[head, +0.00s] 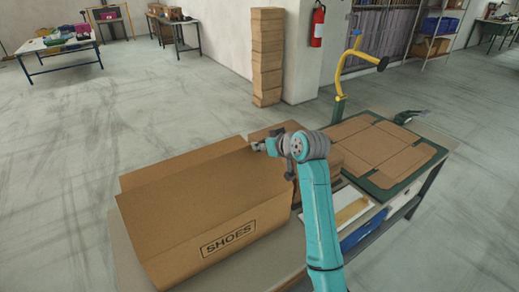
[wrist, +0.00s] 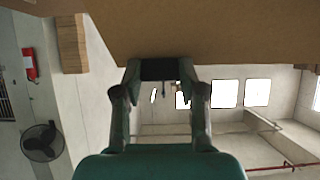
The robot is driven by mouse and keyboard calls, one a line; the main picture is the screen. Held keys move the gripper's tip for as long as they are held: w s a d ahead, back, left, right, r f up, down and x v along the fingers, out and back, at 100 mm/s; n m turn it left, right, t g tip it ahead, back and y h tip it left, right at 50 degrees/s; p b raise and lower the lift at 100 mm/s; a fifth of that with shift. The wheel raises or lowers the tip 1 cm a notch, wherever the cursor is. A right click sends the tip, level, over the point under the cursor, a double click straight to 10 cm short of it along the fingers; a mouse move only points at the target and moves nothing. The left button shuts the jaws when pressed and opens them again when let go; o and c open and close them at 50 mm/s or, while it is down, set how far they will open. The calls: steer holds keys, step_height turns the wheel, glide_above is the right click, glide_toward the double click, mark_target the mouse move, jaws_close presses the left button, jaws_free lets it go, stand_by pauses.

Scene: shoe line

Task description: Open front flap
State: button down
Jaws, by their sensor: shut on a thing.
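A large brown cardboard box marked "SHOES" (head: 228,240) stands on the table in the head view. Its broad front flap (head: 190,190) slopes up from the printed side, and a back flap (head: 180,160) shows behind it. My gripper (head: 258,146) is at the upper right edge of the front flap, shut on it. In the wrist view the flap's cardboard (wrist: 190,25) fills the top, and my gripper (wrist: 164,70) meets its edge. The box's inside is hidden.
A flat cardboard blank (head: 380,145) lies on a green board to the right. A white tray (head: 345,208) and a blue bin (head: 362,230) are beside my arm. A yellow-handled press (head: 345,75) stands behind the board. Stacked boxes (head: 267,55) stand by the pillar.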

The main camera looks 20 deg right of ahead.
steer(key=s+d+r+t+y, duration=0.1)
steer(key=s+d+r+t, duration=0.1)
steer(key=s+t, duration=0.25)
steer(key=s+d+r+t+y, duration=0.1)
steer(key=s+d+r+t, duration=0.15)
steer(key=s, duration=0.35)
steer(key=s+d+f, duration=0.2)
steer(key=s+f, duration=0.4)
steer(key=s, duration=0.5)
steer(key=shift+d, duration=0.2)
steer(key=shift+f, duration=0.1)
steer(key=c, duration=0.7)
jaws_free()
steer(key=shift+o, duration=0.3)
steer(key=shift+t, duration=0.3)
steer(key=shift+r, duration=0.2)
